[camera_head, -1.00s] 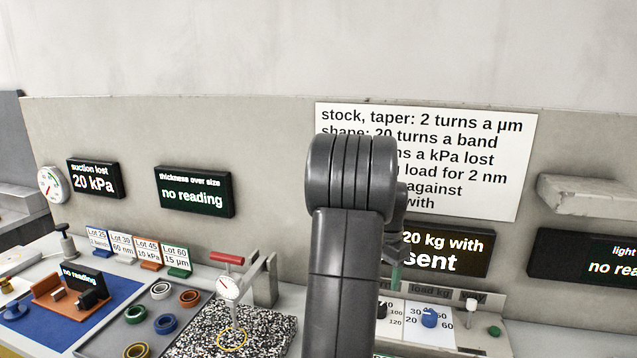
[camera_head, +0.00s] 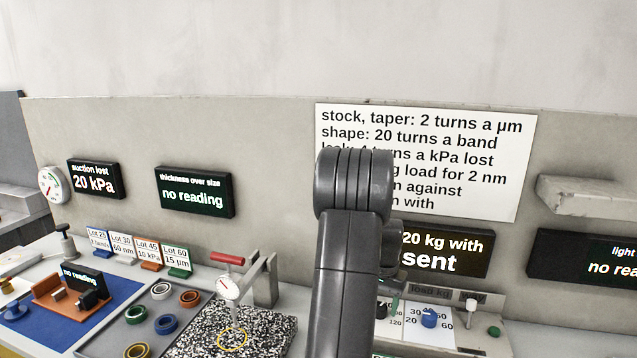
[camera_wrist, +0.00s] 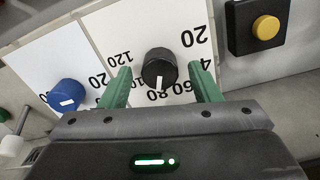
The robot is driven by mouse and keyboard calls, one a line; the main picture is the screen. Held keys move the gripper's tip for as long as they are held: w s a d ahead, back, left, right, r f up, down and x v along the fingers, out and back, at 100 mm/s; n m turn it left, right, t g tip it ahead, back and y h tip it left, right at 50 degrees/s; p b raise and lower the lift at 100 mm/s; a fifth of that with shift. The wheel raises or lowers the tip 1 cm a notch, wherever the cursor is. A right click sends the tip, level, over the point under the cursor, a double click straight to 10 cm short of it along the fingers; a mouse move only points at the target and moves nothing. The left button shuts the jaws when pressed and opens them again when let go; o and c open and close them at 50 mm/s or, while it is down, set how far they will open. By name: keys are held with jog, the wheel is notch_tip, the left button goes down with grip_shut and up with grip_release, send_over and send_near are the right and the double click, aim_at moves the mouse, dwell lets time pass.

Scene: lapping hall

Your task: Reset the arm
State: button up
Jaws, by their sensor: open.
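My arm stands in the middle of the head view, in front of the wall and the written sign (camera_head: 480,150). My gripper (camera_wrist: 160,85) shows in the wrist view with its two green fingers apart. Between the fingers is a black knob (camera_wrist: 160,68) with a white mark, on a white dial panel (camera_wrist: 115,35). The fingers stand to either side of the knob; I cannot tell whether they touch it. In the head view the gripper is mostly hidden behind my arm.
A blue knob (camera_wrist: 68,95) is left of the black one, and a yellow button (camera_wrist: 265,27) on a black box is at the upper right. In the head view a dial gauge with a red handle (camera_head: 228,259) stands on a speckled plate (camera_head: 195,335), left of my arm. Several coloured rings lie further left.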

jog(key=n, duration=0.8)
jog(key=shift+n, duration=0.3)
jog(key=n, duration=0.4)
jog(key=shift+a+n, duration=0.1)
jog(key=shift+n, duration=0.3)
jog(key=shift+n+b, duration=0.3)
jog(key=shift+n, duration=1.3)
jog(key=shift+r, duration=0.1)
